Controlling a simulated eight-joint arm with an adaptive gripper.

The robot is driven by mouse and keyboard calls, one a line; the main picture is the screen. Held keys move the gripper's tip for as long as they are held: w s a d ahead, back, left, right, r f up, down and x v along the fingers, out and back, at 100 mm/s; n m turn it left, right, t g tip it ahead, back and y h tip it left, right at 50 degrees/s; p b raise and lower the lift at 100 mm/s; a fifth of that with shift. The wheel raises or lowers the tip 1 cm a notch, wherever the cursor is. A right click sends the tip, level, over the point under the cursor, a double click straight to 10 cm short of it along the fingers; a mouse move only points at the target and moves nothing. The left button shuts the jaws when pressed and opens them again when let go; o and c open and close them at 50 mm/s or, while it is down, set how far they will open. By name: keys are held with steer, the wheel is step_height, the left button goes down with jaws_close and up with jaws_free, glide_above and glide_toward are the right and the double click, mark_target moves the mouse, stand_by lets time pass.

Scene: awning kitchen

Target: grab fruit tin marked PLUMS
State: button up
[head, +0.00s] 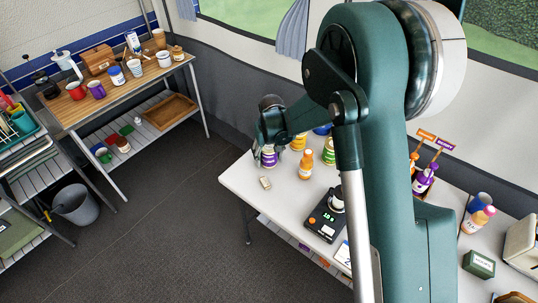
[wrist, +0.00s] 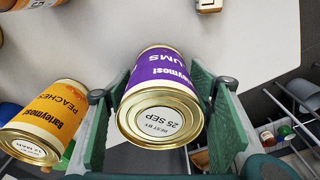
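The purple PLUMS tin (wrist: 160,75) is between the two fingers of my gripper (wrist: 162,75) in the wrist view, its lid marked 25 SEP toward the camera. The green finger pads lie close along both its sides; I cannot tell whether they press on it. In the head view the purple tin (head: 268,159) shows below my gripper (head: 272,135) at the table's far left end, partly covered by it. An orange PEACHES tin (wrist: 52,115) stands just left of my left finger in the wrist view.
A green-labelled tin (head: 329,151) stands behind. The table's left edge is near my gripper.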

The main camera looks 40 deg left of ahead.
steer(key=c, duration=0.8)
steer(key=shift+c, duration=0.2)
steer(key=shift+r, duration=0.1)
steer(key=shift+r+p, duration=0.65)
steer(key=shift+r, duration=4.3)
